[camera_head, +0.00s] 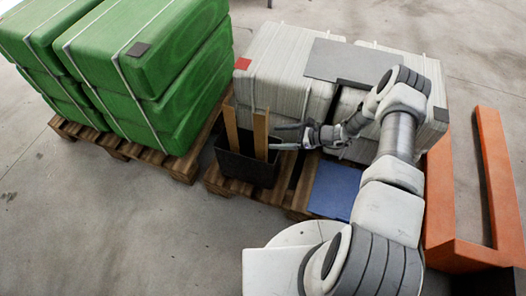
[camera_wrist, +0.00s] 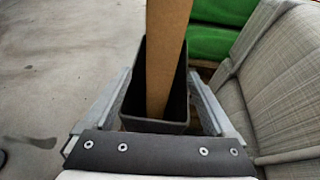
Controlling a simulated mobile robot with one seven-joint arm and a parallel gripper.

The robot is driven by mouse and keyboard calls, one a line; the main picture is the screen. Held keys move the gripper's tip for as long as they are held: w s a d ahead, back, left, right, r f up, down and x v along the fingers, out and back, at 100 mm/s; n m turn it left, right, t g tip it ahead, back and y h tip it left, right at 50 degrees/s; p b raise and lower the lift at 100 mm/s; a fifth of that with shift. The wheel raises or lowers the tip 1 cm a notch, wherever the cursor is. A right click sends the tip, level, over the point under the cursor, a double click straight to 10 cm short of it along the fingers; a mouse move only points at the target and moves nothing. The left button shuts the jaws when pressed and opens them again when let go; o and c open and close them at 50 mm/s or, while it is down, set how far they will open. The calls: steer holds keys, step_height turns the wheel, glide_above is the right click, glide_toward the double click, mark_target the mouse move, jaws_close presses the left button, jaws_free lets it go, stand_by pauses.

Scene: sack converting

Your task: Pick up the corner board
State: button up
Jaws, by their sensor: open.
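Two tan corner boards stand upright in a black bin, the left one (camera_head: 231,130) and the right one (camera_head: 260,134) in the head view. The black bin (camera_head: 246,168) stands on a pallet. My gripper (camera_head: 287,136) is open and points left, close to the right board. In the wrist view, one corner board (camera_wrist: 166,60) rises between the two open fingers of my gripper (camera_wrist: 161,100), with the bin (camera_wrist: 155,126) below and around its foot. I cannot tell whether the fingers touch the board. The other board is not distinguishable in the wrist view.
Green strapped sack bales (camera_head: 150,70) stand on a pallet (camera_head: 150,157) at left. Pale grey bales (camera_head: 285,70) lie behind my gripper, with a grey sheet (camera_head: 335,60) on top. A blue panel (camera_head: 335,190) and an orange frame (camera_head: 465,190) are at right. Left floor is clear.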

mark_target(267, 136)
steer(key=b+x, duration=0.1)
steer(key=x, duration=0.4)
steer(key=shift+w+a+b, duration=0.1)
steer(key=shift+w+b, duration=0.05)
steer(key=shift+b, duration=0.15)
steer(key=shift+r, duration=0.1)
jaws_close()
